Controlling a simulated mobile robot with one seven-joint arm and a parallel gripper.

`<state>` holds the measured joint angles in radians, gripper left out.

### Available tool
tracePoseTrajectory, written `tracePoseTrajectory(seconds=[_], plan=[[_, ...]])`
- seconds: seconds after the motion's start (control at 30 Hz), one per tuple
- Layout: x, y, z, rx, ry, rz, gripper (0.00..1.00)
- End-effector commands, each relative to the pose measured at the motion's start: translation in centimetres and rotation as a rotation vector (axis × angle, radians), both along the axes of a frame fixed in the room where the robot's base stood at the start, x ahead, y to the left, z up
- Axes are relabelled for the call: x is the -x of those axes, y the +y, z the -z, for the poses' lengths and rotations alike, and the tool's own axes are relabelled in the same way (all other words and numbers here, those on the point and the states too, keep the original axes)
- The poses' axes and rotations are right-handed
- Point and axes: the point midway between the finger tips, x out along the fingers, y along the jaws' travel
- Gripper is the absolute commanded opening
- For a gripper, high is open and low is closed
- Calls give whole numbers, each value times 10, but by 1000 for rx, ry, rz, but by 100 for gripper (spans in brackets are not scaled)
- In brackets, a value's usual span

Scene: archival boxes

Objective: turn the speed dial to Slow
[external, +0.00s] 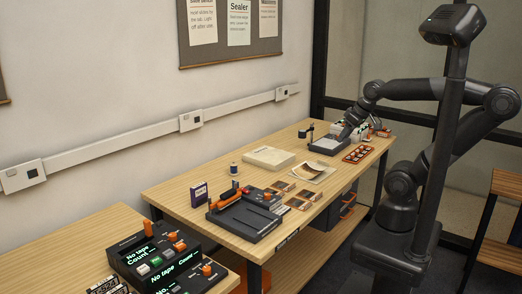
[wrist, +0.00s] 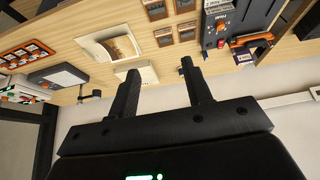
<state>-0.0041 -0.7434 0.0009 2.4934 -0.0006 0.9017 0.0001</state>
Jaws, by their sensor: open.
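I cannot tell which control is the speed dial, and no "Slow" label is readable. Black consoles (external: 152,252) with green displays reading "No tape" and orange knobs (external: 181,246) stand at the lower left in the external view. A dark machine with an orange handle (external: 229,198) and small orange knobs lies on the long bench; it also shows at the upper right in the wrist view (wrist: 217,22). My gripper (wrist: 160,69) is open and empty, with its two fingers apart. In the external view my arm reaches over the bench's far end, away from the consoles.
The long wooden bench (external: 185,192) also holds a pale flat box (external: 268,157), an open folder (external: 313,172), small brown boxes (external: 298,203) and a tray of red items (external: 358,154). A purple box (external: 199,194) stands near the wall. A gap separates the two benches.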

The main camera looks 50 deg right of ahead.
Motion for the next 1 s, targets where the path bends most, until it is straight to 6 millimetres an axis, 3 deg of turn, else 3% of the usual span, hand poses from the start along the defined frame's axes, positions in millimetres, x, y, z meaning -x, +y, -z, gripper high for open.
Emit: tracePoseTrajectory(seconds=[0.17,0.47,0.73,1.0], plan=[[-26,18,-15,17,32,-66,47],[-105,93,-44,71,116,-266,47],[-163,189,-44,116,185,-449,47],[-198,305,-19,155,254,-628,47]])
